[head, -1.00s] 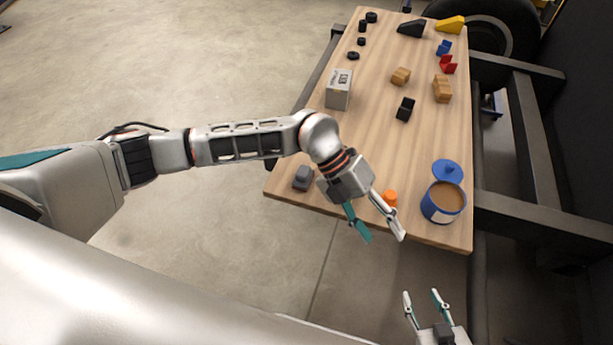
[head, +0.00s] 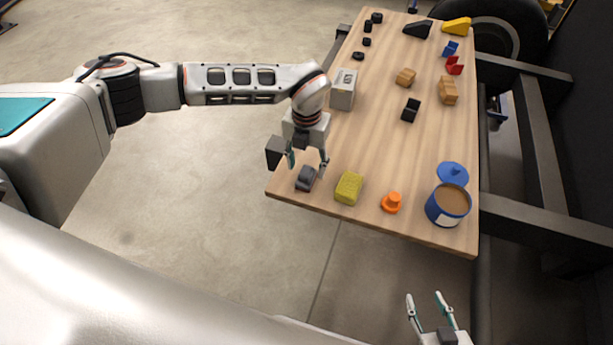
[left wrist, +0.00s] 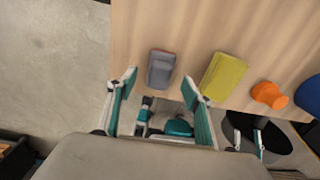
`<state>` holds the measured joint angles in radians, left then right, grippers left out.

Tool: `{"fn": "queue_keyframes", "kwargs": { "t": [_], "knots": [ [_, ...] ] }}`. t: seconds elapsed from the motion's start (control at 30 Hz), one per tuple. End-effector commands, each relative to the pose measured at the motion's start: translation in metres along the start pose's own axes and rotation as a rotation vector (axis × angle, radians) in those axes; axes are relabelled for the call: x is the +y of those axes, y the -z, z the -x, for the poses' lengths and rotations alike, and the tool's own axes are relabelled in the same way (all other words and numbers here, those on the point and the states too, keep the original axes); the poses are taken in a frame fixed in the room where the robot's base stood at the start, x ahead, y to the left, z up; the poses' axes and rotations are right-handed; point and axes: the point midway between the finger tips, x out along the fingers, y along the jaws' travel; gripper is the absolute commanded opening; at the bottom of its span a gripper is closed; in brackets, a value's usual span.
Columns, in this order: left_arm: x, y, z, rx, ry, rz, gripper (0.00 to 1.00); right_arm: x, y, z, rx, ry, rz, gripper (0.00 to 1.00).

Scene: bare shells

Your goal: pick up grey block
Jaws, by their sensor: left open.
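The grey block (head: 306,178) lies near the front left corner of the wooden table (head: 390,150). My left gripper (head: 307,166) is open, above and just behind the block in the head view, its fingers on either side. In the left wrist view the grey block (left wrist: 161,70) lies on the table just beyond the open fingertips (left wrist: 159,80), between their lines and apart from them. My right gripper (head: 428,300) is open and empty, low in the head view, off the table's front edge.
A yellow-green sponge-like block (head: 348,188) lies right of the grey block, then an orange piece (head: 391,203) and a blue can (head: 447,206). A grey box (head: 342,90) stands behind my left gripper. The table middle is mostly clear.

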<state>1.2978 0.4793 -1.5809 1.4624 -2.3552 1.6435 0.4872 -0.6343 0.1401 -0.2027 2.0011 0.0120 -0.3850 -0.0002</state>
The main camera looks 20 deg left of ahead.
Motion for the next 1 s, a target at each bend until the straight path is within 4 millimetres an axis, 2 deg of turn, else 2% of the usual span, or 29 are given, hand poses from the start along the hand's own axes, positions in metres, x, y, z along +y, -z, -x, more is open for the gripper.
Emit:
{"fn": "queue_keyframes", "kwargs": {
  "t": [0.03, 0.2, 0.47, 0.5, 0.67, 1.0],
  "knots": [
    [0.0, 0.002, -0.01, 0.005, 0.0, 0.001, 0.51, 0.0, -0.002, -0.001, -0.002, 0.0, 0.001, 0.4],
    [0.0, 0.003, -0.035, 0.005, 0.001, 0.0, 0.51, 0.0, -0.006, -0.002, -0.006, -0.001, 0.004, 0.4],
    [0.0, 0.001, -0.04, 0.001, 0.002, -0.001, 0.51, 0.003, -0.001, -0.004, 0.003, -0.006, 0.007, 0.4],
    [0.0, 0.001, -0.039, 0.001, 0.002, -0.001, 0.48, 0.003, 0.0, -0.004, 0.004, -0.007, 0.007, 0.4],
    [0.0, 0.002, -0.04, 0.002, 0.002, -0.001, 0.07, 0.004, 0.001, -0.004, 0.006, -0.007, 0.007, 0.4],
    [0.0, 0.002, -0.038, 0.002, 0.002, -0.001, 0.07, 0.003, 0.0, -0.003, 0.004, -0.005, 0.006, 0.4]
  ]
}}
